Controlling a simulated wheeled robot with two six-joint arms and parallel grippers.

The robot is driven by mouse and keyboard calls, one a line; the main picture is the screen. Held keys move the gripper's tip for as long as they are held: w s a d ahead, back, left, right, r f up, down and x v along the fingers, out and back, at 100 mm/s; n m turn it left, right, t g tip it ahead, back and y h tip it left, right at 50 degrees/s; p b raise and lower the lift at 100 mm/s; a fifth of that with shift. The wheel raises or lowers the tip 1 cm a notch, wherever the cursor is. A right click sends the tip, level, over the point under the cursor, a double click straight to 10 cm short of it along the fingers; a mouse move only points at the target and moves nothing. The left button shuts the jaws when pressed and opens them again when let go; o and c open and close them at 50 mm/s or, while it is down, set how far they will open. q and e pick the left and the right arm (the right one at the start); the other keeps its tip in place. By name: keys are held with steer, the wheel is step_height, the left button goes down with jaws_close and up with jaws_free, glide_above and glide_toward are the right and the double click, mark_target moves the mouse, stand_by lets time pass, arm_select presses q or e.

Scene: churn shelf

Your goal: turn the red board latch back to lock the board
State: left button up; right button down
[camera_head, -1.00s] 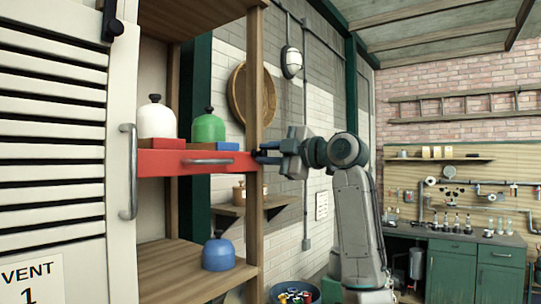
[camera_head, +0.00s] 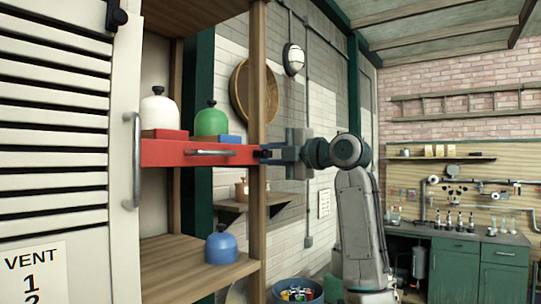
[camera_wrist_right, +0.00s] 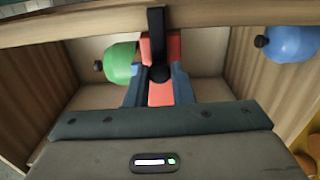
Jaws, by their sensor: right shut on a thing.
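The red board (camera_head: 170,154) lies across the shelf and carries a grey bar handle (camera_head: 212,153). Its latch is a dark lever at the right end by the wooden post; in the right wrist view the latch (camera_wrist_right: 156,42) runs over the wooden rail to a round dark knob. My right gripper (camera_head: 268,154) is at that end of the board, its jaws closed about the latch. In the right wrist view its two blue-grey fingers (camera_wrist_right: 159,86) stand on either side of the knob, with red board behind. The finger contact is partly hidden. My left gripper is out of view.
A white bell jar (camera_head: 159,113) and a green one (camera_head: 211,121) stand on the board. A blue one (camera_head: 221,249) sits on the lower shelf (camera_head: 185,268). The louvred vent door (camera_head: 55,150) is at left; a bin (camera_head: 298,292) stands below my arm.

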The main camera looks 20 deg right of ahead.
steer(key=shift+f, duration=0.1)
steer(key=c, duration=1.3)
jaws_free()
steer(key=shift+s+d, duration=0.2)
steer(key=b+v, duration=0.4)
steer(key=v, duration=0.6)
steer(key=shift+s+d+b, duration=0.1)
steer(key=shift+b, duration=0.3)
